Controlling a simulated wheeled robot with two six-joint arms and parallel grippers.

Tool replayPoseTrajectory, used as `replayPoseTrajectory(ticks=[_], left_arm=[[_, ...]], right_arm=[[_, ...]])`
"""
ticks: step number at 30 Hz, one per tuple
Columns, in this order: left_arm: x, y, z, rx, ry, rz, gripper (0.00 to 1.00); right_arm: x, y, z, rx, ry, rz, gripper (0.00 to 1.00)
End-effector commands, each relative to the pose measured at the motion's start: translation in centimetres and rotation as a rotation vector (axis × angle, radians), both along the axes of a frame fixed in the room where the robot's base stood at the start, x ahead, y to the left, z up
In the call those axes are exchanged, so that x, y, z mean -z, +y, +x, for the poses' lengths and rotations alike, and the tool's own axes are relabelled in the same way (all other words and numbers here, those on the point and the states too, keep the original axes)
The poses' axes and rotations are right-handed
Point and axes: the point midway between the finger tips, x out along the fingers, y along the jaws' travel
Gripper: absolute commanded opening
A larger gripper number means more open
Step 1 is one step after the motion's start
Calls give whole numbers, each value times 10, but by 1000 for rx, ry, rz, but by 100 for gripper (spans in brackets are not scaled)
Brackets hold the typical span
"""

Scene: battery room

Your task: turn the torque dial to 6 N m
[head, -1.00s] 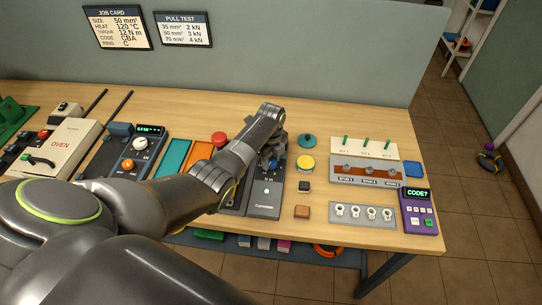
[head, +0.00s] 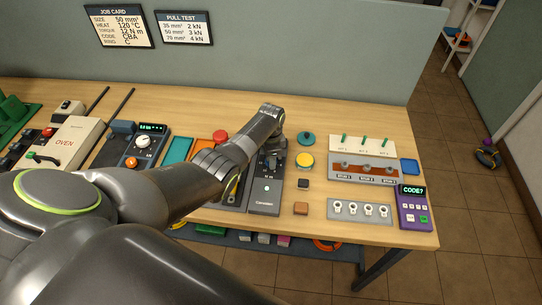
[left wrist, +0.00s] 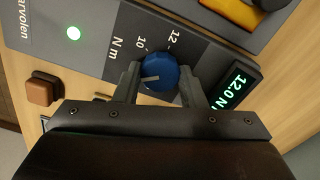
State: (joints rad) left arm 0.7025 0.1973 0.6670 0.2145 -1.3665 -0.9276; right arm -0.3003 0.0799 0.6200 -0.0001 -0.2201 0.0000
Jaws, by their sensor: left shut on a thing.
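The torque dial (left wrist: 160,68) is a round blue knob with a white pointer line, on a dark panel marked 10, 12 and N m. Its small display (left wrist: 232,88) reads 12.0 N in green, the rest cut off. My left gripper (left wrist: 158,82) is shut on the dial, one finger on each side. In the head view my left gripper (head: 272,152) reaches down over the dark torque unit (head: 265,200), and the hand hides the dial. My right gripper is not in view.
A red button (head: 220,136) is behind my left forearm. The job card (head: 120,26) reads torque 12 N m.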

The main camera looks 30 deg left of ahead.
Motion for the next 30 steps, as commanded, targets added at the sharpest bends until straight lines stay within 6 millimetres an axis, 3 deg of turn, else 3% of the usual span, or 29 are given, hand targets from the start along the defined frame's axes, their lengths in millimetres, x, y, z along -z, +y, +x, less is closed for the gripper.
replayPoseTrajectory(ticks=[21,30], left_arm=[[-1,1,1,-672,-4,2,14],[-1,0,1,-881,-4,2,14]], right_arm=[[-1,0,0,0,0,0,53],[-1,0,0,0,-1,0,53]])
